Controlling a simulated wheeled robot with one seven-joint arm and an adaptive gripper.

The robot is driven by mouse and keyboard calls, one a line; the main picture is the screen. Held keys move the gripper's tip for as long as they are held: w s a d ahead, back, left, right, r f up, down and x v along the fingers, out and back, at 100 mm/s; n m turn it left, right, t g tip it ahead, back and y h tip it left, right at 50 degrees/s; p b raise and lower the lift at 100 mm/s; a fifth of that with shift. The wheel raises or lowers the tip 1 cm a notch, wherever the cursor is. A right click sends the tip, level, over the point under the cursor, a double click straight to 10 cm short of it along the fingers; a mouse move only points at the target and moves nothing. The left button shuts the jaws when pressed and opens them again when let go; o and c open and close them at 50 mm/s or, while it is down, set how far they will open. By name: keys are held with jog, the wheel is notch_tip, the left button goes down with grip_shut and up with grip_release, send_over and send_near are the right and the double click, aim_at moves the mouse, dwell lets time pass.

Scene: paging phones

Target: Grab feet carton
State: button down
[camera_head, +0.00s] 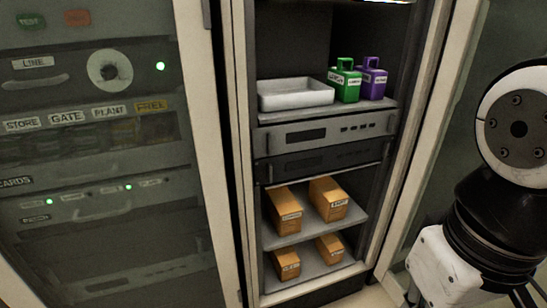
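Several orange-brown cartons stand on two low shelves of the open cabinet. On the upper of these shelves are a left carton (284,211) and a right carton (328,198). On the lower shelf are a left carton (286,264) and a right carton (329,248). Each has a small pale label on its front, too small to read, so I cannot tell which is the feet carton. My arm is at the right edge, apart from the cartons. Its low end, with a white block and dark parts, is cut off by the frame, and its fingers cannot be made out clearly.
Above the cartons, a shelf holds a white tray (295,95), a green tagged item (345,82) and a purple one (373,80). Grey rack units (325,132) sit below it. A panel (95,130) with labels and green lights stands left. The cabinet's frame posts border the opening.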

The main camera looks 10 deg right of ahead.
dwell(0.4)
jog(key=shift+c, duration=0.7)
grip_release()
jog(key=shift+r, duration=0.1)
